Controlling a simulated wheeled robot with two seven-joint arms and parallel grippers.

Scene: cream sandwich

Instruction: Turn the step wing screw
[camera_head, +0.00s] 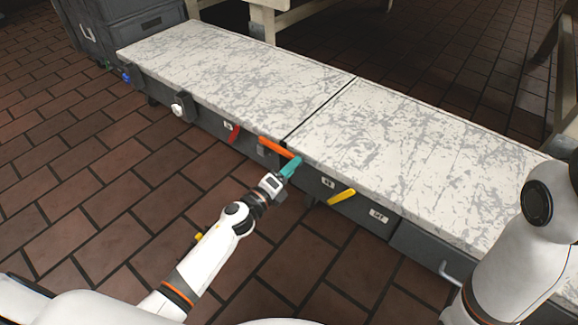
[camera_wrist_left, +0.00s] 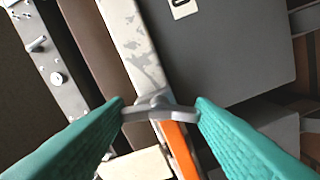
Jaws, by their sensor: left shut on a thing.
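The wing screw (camera_wrist_left: 157,104) is a grey metal piece with two wings and a round middle, seen in the left wrist view. My left gripper (camera_wrist_left: 160,108) has teal fingers, one at each wing's outer end, and is shut on it. In the head view, my left gripper (camera_head: 290,168) is at the bench's front edge, just below and right of an orange lever (camera_head: 277,147). The wing screw cannot be made out there. The orange lever (camera_wrist_left: 181,150) also shows below the screw in the wrist view. My right gripper is out of view; only part of my right arm shows.
The long bench (camera_head: 240,75) has a mottled white top with a dark seam across it. A red lever (camera_head: 234,134), a yellow lever (camera_head: 342,197) and a white knob (camera_head: 177,109) are on its dark front. The brick floor (camera_head: 80,190) before it is clear.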

